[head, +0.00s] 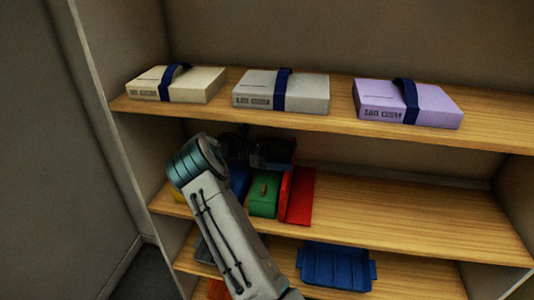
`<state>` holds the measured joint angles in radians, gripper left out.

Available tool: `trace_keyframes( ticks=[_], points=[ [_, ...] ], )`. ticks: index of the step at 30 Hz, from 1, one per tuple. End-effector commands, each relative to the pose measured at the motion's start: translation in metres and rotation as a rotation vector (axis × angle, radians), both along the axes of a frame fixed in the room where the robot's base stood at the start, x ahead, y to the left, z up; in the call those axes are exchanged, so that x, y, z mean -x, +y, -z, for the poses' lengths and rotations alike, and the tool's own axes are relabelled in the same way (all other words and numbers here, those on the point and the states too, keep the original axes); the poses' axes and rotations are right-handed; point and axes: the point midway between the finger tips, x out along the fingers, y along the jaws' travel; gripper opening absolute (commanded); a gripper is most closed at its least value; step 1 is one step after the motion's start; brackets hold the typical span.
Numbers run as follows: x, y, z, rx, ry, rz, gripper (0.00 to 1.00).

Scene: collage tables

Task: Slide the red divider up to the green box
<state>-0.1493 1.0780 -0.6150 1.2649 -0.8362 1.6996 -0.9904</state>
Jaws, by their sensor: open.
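The green box (264,194) stands on the middle shelf, with a small tan tab on its front. The red divider (301,196) is just to its right, on the same shelf. Its thin upright edge is close beside the box; I cannot tell if they touch. My gripper (270,158), dark, is open above and behind the green box and the divider, under the top shelf. Its fingertips are hard to make out, and it covers the upper back of the box.
A blue box (240,182) and a yellow one (179,197), partly hidden by my arm, are left of the green box. The middle shelf (400,215) is bare to the right. Three strapped cases lie on the top shelf; a blue bin (337,267) sits below.

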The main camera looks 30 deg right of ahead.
Motion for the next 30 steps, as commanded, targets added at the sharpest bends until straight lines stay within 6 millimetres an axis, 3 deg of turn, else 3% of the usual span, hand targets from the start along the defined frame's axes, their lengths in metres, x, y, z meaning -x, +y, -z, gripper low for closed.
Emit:
trace_keyframes(
  ticks=[16,30],
  points=[
    [-0.066,0.077,0.003,0.001,-0.002,-0.006,1.0],
    [-0.083,0.098,0.001,0.001,-0.001,-0.006,1.0]
  ],
)
